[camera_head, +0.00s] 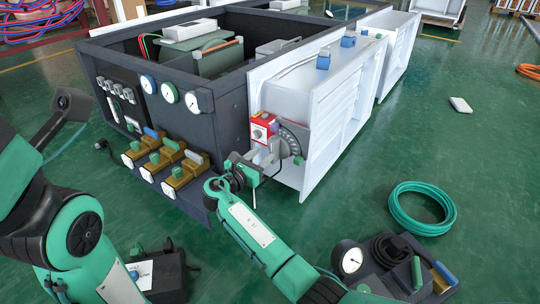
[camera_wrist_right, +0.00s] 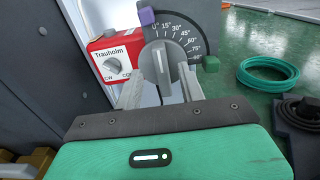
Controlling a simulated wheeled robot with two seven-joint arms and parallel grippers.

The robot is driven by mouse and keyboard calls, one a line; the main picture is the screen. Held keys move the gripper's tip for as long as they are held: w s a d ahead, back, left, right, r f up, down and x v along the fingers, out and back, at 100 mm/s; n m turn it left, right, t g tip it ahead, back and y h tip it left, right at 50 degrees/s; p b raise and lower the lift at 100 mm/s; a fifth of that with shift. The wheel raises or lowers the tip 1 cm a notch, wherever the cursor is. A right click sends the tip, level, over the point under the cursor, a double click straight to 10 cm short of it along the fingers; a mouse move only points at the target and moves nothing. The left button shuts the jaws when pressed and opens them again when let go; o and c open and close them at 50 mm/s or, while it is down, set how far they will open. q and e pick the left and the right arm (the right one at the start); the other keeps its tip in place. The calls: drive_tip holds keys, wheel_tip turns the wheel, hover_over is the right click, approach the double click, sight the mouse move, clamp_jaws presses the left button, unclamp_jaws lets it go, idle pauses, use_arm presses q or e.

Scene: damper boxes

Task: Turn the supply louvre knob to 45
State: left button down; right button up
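The supply louvre knob (camera_wrist_right: 172,62) is a grey knob on a dark dial plate (camera_wrist_right: 188,22) marked from 0 through 15, 30, 45, 60 and 75. It seems to point near the low end of the scale, but its exact reading is unclear. A purple block (camera_wrist_right: 147,17) sits by 0 and a green block (camera_wrist_right: 211,64) past 75. The dial also shows in the head view (camera_head: 293,138), on the white louvred box's end. My left gripper is not in view.
A red Trauholm box (camera_wrist_right: 113,60) with its own CW/CCW knob is close left of the dial. The dark cabinet (camera_head: 225,118) with gauges and brass valves stands further left. A green hose coil (camera_head: 422,208) and a tool tray (camera_head: 395,262) lie on the floor at right.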

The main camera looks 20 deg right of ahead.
sight(271, 147)
drive_tip(key=b+x, duration=0.2)
drive_tip(key=x, duration=0.2)
drive_tip(key=shift+f, duration=0.2)
drive_tip(key=shift+w+d+r, duration=0.2)
drive_tip(key=shift+w+d, duration=0.25)
drive_tip(key=shift+d, duration=0.05)
clamp_jaws()
